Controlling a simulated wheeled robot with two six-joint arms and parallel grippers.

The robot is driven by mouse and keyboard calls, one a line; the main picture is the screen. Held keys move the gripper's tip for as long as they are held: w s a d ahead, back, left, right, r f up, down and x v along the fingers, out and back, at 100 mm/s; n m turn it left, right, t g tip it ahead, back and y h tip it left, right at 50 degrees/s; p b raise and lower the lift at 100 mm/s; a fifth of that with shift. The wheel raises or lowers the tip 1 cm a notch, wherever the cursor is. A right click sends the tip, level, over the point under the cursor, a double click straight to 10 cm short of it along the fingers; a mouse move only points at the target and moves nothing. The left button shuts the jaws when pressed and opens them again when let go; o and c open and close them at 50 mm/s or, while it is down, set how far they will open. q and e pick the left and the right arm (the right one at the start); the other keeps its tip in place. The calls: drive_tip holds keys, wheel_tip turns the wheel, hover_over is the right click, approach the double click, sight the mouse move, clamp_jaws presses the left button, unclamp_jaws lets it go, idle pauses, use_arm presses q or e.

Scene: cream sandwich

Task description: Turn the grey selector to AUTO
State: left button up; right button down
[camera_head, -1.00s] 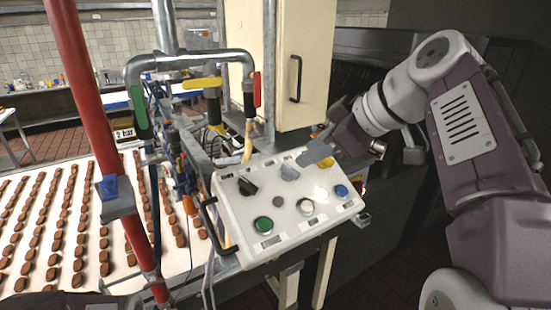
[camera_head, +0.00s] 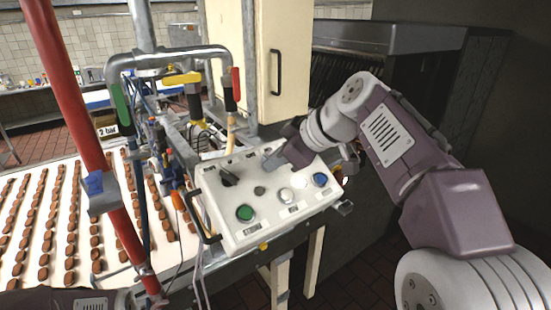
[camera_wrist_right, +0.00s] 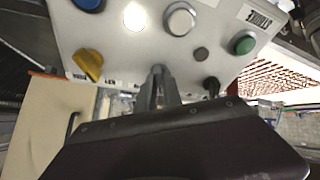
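The white control panel (camera_head: 240,205) stands tilted in the middle of the head view. It appears upside down in the right wrist view (camera_wrist_right: 222,22). My right gripper (camera_head: 268,160) reaches down onto the panel's upper row from the right. In the right wrist view its grey fingers (camera_wrist_right: 158,80) lie close together at the panel, between the yellow selector (camera_wrist_right: 88,64) and the black selector (camera_wrist_right: 211,88). The grey selector is mostly hidden at these fingertips, so its pointing and any grip on it cannot be told.
The panel also carries a green button (camera_head: 245,212), a bright white lamp (camera_head: 299,181), a white button (camera_head: 286,195) and a blue button (camera_head: 320,180). A red post (camera_head: 75,90) and pipes stand to the left, beside a conveyor with rows of brown biscuits. A cream cabinet (camera_head: 290,60) rises behind.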

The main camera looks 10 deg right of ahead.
drive_tip(key=shift+a+f, duration=0.1)
idle(0.3)
drive_tip(key=shift+m+b, duration=0.5)
drive_tip(key=shift+m, duration=0.5)
drive_tip(key=m+t+h, duration=0.1)
drive_tip(key=m, duration=0.1)
drive_tip(key=shift+a+m, duration=0.1)
drive_tip(key=shift+m, duration=0.3)
drive_tip(key=m+h, duration=0.1)
drive_tip(key=m, duration=0.2)
drive_tip(key=shift+a+m, duration=0.1)
drive_tip(key=shift+m, duration=0.3)
drive_tip(key=shift+m+h, duration=0.8)
drive_tip(key=shift+m, duration=1.5)
